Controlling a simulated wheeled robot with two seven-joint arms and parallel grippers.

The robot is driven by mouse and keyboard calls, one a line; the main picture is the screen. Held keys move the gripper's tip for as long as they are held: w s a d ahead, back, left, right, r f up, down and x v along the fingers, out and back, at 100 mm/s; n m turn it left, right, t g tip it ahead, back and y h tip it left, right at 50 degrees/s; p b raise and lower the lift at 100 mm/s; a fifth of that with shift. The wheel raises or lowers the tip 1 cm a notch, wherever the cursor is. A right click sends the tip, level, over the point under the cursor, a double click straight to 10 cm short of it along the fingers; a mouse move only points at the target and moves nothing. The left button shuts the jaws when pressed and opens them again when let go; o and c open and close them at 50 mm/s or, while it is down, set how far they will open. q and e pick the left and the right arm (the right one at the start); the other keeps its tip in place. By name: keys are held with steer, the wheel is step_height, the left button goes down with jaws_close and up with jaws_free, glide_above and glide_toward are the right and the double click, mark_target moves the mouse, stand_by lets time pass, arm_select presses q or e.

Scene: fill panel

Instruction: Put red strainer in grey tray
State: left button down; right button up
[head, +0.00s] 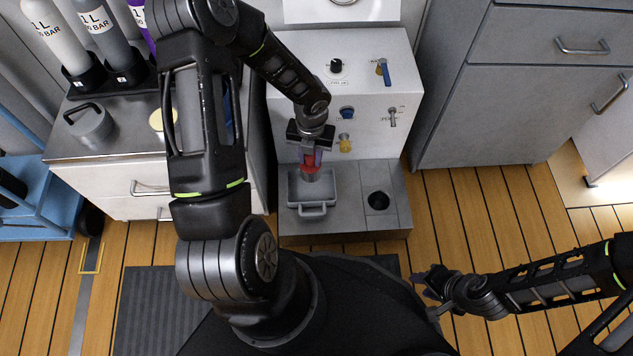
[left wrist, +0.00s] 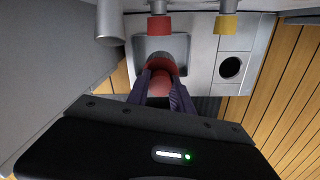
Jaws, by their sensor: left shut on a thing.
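The red strainer (head: 311,161) is between the fingers of my left gripper (head: 312,153), which is shut on it. A short grey metal part shows below the red in the head view. The strainer also shows between the fingers in the left wrist view (left wrist: 160,66). The grey tray (head: 326,200) is a shallow tray with a front handle, on the low ledge of the white panel. The strainer hangs over the tray's back part; I cannot tell whether they touch. The tray's rim shows behind the strainer in the left wrist view (left wrist: 139,52). My right gripper (head: 424,285) appears open and empty, away at the lower right.
The white panel (head: 375,138) carries knobs and valves. A red tap (left wrist: 159,25) and a yellow tap (left wrist: 225,23) stick out near the gripper. Right of the tray is a ledge with a round dark hole (head: 379,200). Grey cabinets (head: 530,90) stand right; bottles (head: 100,35) stand left.

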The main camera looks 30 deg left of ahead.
mark_target(310, 166)
arm_select(q)
steer(key=shift+f+b, duration=1.35)
steer(key=shift+f, duration=1.1)
step_height(310, 166, down, 4)
steer(key=b, duration=0.2)
steer(key=shift+f+b, duration=0.15)
steer(key=shift+b, duration=0.15)
steer(key=shift+f, duration=0.4)
steer(key=shift+f, duration=0.15)
steer(key=c, duration=1.1)
jaws_free()
